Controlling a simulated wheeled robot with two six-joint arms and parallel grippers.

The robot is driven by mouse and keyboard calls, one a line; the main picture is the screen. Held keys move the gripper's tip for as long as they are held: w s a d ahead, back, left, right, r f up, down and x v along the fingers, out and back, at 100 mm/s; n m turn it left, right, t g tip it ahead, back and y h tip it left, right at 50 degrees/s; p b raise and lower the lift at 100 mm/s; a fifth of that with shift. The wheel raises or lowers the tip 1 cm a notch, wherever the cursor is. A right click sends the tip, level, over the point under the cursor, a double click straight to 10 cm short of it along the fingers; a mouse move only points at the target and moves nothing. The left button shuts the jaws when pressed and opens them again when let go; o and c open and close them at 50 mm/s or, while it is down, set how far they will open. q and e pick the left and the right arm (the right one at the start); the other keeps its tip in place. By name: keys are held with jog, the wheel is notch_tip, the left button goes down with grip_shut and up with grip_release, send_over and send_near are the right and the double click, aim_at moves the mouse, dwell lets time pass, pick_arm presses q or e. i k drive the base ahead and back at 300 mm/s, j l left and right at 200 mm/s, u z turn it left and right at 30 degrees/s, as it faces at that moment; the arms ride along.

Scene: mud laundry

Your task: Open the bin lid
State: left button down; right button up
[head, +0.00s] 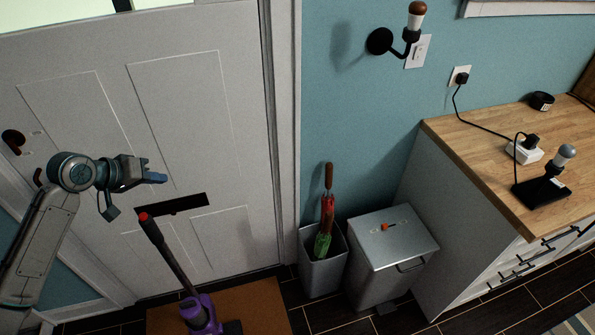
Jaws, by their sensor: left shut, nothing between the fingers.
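The bin (385,285) is a grey metal box on the floor, between an umbrella stand and the cabinet. Its flat lid (392,236) lies shut on top, with a small orange-red piece on it. A dark bar handle (411,266) shows on the bin's front near the top. My left gripper (164,178) is shut and empty, in front of the white door, well to the left of the bin and apart from it. My right gripper is not in view.
The umbrella stand (318,275) holds a red and green umbrella (326,215) close left of the bin. The cabinet (415,195) with a wooden top (487,150) stands at the right. A purple stick vacuum (196,312) stands on the brown mat (262,305) below my left arm.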

aim_at(407, 238)
jog(key=z, duration=1.05)
